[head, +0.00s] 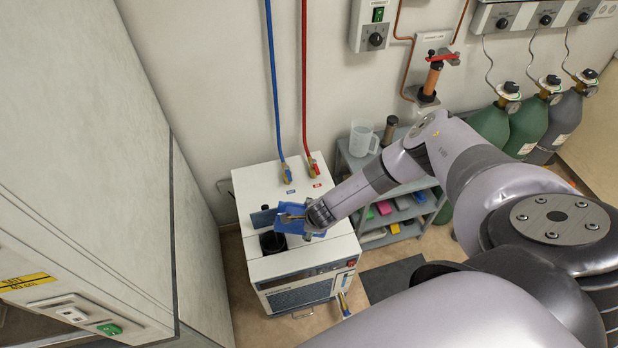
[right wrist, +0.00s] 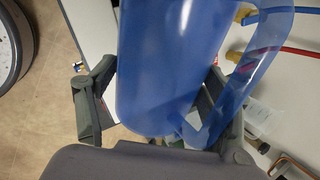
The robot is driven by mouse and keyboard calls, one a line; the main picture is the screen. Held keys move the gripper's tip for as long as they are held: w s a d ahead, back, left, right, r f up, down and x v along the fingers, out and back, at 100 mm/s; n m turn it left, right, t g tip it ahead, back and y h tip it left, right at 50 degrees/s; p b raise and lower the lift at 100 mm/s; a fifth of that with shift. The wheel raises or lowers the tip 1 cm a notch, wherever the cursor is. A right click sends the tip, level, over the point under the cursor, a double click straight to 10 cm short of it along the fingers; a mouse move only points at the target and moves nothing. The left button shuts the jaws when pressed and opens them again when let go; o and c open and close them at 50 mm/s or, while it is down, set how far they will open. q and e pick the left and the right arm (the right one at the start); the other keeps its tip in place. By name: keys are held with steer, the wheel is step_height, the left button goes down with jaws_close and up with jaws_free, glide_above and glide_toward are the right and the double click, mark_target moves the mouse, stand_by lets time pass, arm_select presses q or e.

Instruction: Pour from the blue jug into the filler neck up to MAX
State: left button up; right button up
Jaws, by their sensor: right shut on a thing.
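The blue jug (head: 287,224) is over the top of the white chiller box (head: 262,182), just right of the black round filler neck (head: 272,243). My right gripper (head: 304,217) is shut on the jug. The right wrist view shows the translucent blue jug (right wrist: 165,70) between the two dark fingers of the gripper (right wrist: 155,98), with its handle loop to the right. I cannot tell how far the jug is tilted or how much liquid it holds. No MAX mark is readable. My left gripper is not in view.
A dark flat piece (head: 263,217) stands behind the neck. Blue (head: 273,80) and red (head: 304,80) hoses drop to valves at the box's rear. A grey shelf cart (head: 352,160) with a clear pitcher (head: 363,139) stands right. A tall pale cabinet (head: 90,150) bounds the left.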

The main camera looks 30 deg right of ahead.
steer(key=shift+w+r, duration=0.1)
steer(key=shift+r, duration=0.05)
stand_by(0.3)
steer(key=shift+d+f+y, duration=0.15)
steer(key=shift+f+y, duration=0.15)
steer(key=shift+f, duration=0.15)
stand_by(0.3)
steer(key=shift+r, duration=0.1)
